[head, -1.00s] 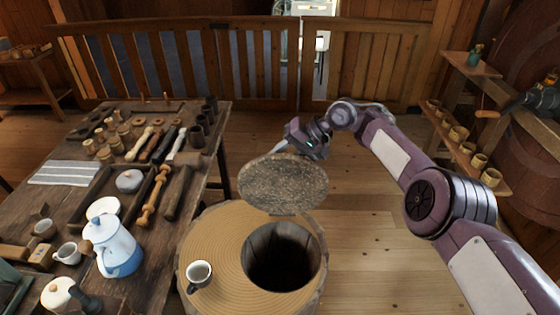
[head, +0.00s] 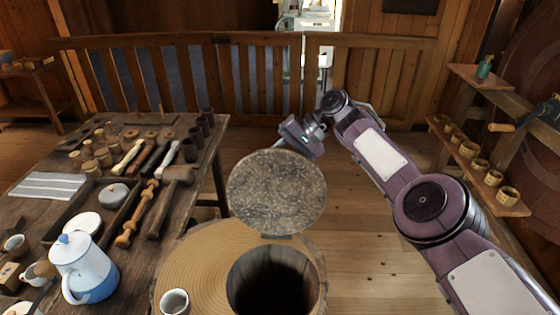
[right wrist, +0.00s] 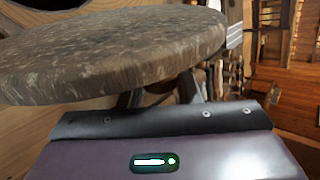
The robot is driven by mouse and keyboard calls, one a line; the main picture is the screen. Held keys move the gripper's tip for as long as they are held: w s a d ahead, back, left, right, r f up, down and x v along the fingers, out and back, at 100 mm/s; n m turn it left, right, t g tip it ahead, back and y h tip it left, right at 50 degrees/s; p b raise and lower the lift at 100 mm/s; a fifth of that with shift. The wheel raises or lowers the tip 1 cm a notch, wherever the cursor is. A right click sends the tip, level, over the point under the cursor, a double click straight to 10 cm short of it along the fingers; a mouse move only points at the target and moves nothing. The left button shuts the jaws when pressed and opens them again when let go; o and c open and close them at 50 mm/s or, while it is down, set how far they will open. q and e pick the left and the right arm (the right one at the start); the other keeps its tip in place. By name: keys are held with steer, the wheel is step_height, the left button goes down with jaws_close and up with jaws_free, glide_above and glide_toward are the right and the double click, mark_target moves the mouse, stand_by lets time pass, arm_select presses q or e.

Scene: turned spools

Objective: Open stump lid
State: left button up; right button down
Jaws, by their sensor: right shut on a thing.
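The stump lid (head: 278,192) is a round, speckled grey-brown disc, raised and tilted steeply with its broad face toward the head view. It hangs behind and above the hole (head: 272,288) in the stump (head: 195,258), and the dark hollow is uncovered. My right gripper (head: 297,142) is at the lid's far upper edge. In the right wrist view, the lid (right wrist: 120,52) spans above the gripper (right wrist: 160,92), whose fingers are shut at the lid's underside; the exact contact is partly hidden. The lid's lower edge is near the hole's back rim. My left gripper is not in view.
A white cup (head: 174,301) stands on the stump's front left. A workbench (head: 212,132) at left holds wooden tools, a tray and a white-blue pot (head: 85,268). A shelf with small wooden cups (head: 468,149) is at right. Floor right of the stump is clear.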

stand_by(0.3)
steer(key=c, duration=1.1)
jaws_free()
steer(key=b+v, duration=0.1)
steer(key=v, duration=0.6)
steer(key=shift+d+r, duration=0.25)
steer(key=shift+d, duration=0.05)
steer(key=shift+w, duration=0.1)
